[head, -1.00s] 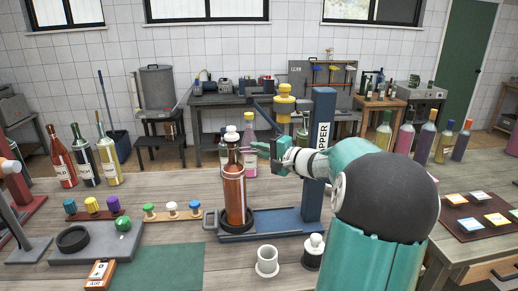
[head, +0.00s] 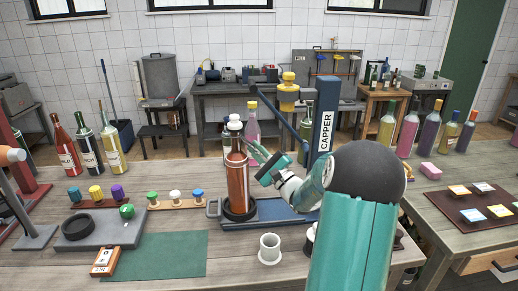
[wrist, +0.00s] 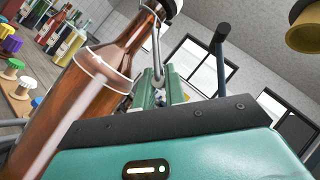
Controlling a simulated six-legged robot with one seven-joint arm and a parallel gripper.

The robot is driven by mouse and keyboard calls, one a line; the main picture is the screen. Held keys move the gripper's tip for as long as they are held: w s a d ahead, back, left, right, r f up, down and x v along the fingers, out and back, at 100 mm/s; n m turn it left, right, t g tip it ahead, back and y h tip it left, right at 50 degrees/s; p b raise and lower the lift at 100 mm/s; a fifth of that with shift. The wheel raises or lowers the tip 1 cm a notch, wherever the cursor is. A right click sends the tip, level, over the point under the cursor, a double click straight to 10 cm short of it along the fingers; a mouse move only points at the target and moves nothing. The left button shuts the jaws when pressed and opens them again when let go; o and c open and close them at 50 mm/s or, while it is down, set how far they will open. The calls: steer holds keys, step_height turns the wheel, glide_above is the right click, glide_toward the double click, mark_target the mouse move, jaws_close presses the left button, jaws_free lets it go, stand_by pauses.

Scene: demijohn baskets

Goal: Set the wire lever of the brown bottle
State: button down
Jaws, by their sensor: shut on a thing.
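The brown bottle (head: 238,188) stands upright in a dark round holder on the blue capper base (head: 285,211), with a pale stopper (head: 235,122) at its top. In the wrist view the bottle (wrist: 85,95) fills the left side, tilted by the camera. A pale wire loop (wrist: 100,70) rings its shoulder. The wire lever (wrist: 156,45) runs from the neck to my fingertips. My gripper (head: 262,163) is beside the bottle's right side, below the neck. In the wrist view my gripper (wrist: 157,88) is shut on the lever; the exact contact is partly hidden.
The blue capper column (head: 325,130) and its lever arm stand behind and right of my gripper. A white cup (head: 270,249) stands in front. Stoppers in a rack (head: 176,204) and a grey block (head: 92,231) lie left.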

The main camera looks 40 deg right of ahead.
steer(key=shift+w+a+f+m+h, duration=0.1)
steer(key=shift+m+h, duration=0.3)
steer(key=shift+m, duration=0.1)
steer(key=c, duration=1.5)
jaws_free()
steer(key=shift+o, duration=0.2)
